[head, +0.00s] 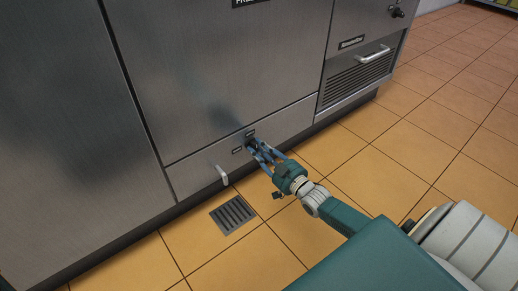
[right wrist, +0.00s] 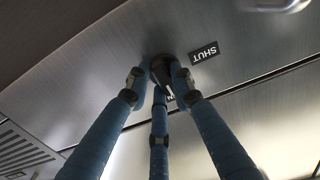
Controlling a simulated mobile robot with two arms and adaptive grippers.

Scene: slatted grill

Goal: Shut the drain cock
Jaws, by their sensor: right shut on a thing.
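The drain cock's dark round handle (right wrist: 161,69) sits on the lower steel panel, and in the right wrist view the blue fingers close around it. My right gripper (head: 252,145) is shut on the cock in the head view, where its fingers mostly hide it. A black "SHUT" label (right wrist: 204,52) is beside the cock in the wrist view, and another label is partly hidden by the fingers. In the head view a small dark label (head: 237,151) sits left of the fingers. The handle's exact angle cannot be told. My left gripper is not in view.
A bent metal spout (head: 219,174) sticks out of the panel left of the gripper, above a floor drain grate (head: 232,214). A slatted grill with a bar handle (head: 373,55) is at the right. Tiled floor in front is clear.

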